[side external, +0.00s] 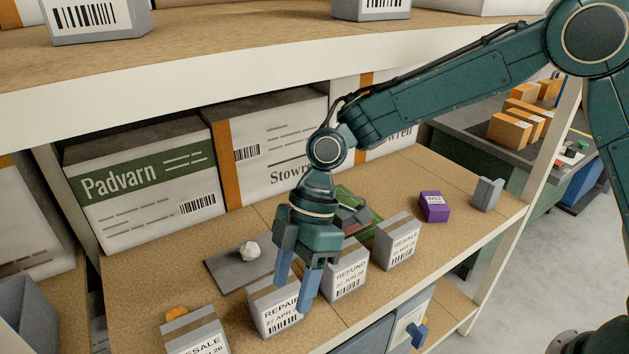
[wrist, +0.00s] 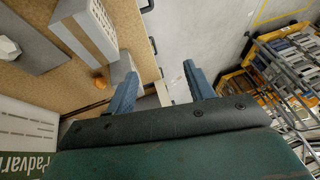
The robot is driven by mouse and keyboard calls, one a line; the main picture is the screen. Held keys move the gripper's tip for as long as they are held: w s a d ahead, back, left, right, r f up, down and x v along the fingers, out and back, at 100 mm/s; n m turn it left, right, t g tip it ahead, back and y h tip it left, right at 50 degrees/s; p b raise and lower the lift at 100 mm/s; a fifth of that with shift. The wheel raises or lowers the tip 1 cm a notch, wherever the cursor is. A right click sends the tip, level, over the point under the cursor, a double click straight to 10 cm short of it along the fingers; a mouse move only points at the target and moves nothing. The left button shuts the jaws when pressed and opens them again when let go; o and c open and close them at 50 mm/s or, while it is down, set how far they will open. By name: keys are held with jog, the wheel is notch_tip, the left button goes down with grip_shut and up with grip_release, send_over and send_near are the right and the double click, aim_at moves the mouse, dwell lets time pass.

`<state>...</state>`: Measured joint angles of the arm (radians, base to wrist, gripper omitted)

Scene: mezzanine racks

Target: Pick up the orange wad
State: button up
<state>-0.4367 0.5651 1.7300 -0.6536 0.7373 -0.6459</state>
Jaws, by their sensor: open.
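The orange wad (side external: 176,313) lies on the tan shelf at the lower left of the side view, partly hidden behind a grey box labelled RESALE (side external: 196,338). In the wrist view the orange wad (wrist: 101,83) shows left of my fingers, on the shelf near a grey box. My gripper (side external: 293,286) points down over the shelf's front, at the box labelled REPAIR (side external: 272,312), to the right of the wad. Its blue fingers are apart with nothing between them; they also show in the wrist view (wrist: 160,72). I cannot tell whether a finger touches the REPAIR box.
A white wad (side external: 250,251) lies on a dark grey pad (side external: 226,272). More grey boxes, REFUND (side external: 349,277) and another RESALE (side external: 399,243), line the shelf front. A purple box (side external: 434,206) sits farther right. Large cartons (side external: 140,185) stand behind; an upper shelf (side external: 200,75) overhangs.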

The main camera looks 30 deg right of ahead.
jog(key=a+n+y, duration=0.2)
jog(key=a+n, duration=0.6)
jog(key=a, duration=0.4)
jog(key=w+a+f+n, duration=0.1)
jog(key=w, duration=0.2)
jog(key=w+n+t, duration=0.1)
jog(key=w, duration=0.2)
jog(key=w+a+f+n, duration=0.1)
jog(key=w, duration=0.2)
jog(key=shift+a+f, duration=0.3)
jog(key=shift+f, duration=0.05)
jog(key=m+t+h, duration=0.1)
jog(key=t, duration=0.1)
send_near(180, 309)
jog(key=shift+x, duration=2.35)
jog(key=shift+s, duration=0.1)
jog(key=shift+x, duration=2.6)
